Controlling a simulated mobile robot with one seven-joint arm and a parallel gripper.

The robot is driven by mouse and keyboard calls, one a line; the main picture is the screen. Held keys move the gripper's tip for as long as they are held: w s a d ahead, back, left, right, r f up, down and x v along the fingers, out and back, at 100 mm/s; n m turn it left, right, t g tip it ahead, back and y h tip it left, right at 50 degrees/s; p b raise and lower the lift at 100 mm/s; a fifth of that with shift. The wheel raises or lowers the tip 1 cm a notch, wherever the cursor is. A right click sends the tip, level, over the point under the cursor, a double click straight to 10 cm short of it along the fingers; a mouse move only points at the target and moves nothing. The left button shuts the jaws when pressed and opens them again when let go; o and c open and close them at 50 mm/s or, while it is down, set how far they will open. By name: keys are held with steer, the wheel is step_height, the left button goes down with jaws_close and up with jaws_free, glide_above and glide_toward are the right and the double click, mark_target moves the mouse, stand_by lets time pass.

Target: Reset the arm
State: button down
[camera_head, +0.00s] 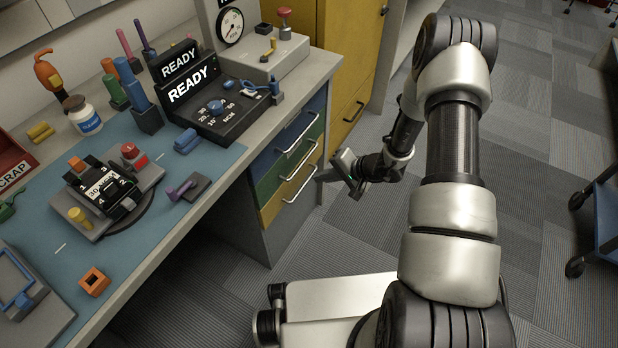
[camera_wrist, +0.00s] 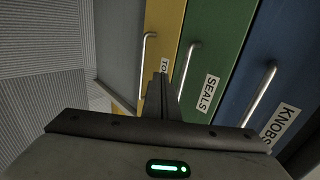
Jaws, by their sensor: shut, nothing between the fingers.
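My arm (camera_head: 452,210) rises on the right of the head view and bends down at its far end. My gripper (camera_head: 328,174) hangs beside the workbench, in front of the drawer fronts and over the floor. In the wrist view my gripper (camera_wrist: 161,88) is shut and empty, its fingers pointing toward the drawers. The fingers overlap the yellow drawer (camera_wrist: 165,30) and hide part of its label. I cannot tell how far they are from its front.
The bench has a green drawer (camera_wrist: 215,60) labelled SEALS and a blue drawer (camera_wrist: 262,45) labelled KNOBS; all look closed. A blue cart (camera_head: 606,215) stands right. Carpet (camera_head: 540,150) between is clear.

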steer(key=shift+v, duration=1.7)
steer(key=s+a+r+n+g, duration=0.1)
steer(key=s+a+r+n, duration=0.1)
steer(key=r, duration=0.7)
steer(key=s+a+r+n+g, duration=0.1)
steer(key=s+a+r+n, duration=0.15)
steer(key=r, duration=0.65)
steer(key=s+a+r+n+g, duration=0.1)
steer(key=s+r, duration=0.1)
steer(key=r, duration=0.7)
steer(key=s+d+r+n+t+h, duration=0.15)
steer(key=s+d+r+h, duration=0.25)
steer(key=s+r, duration=0.4)
steer(key=s+d+r+t+h, duration=0.2)
steer(key=s+d+r+h, duration=0.3)
steer(key=s, duration=0.6)
step_height(320, 180, up, 25)
steer(key=y+p, duration=0.1)
steer(key=p, duration=2.3)
steer(key=shift+a, duration=0.45)
steer(key=shift+r+g, duration=0.1)
steer(key=shift+g, duration=0.15)
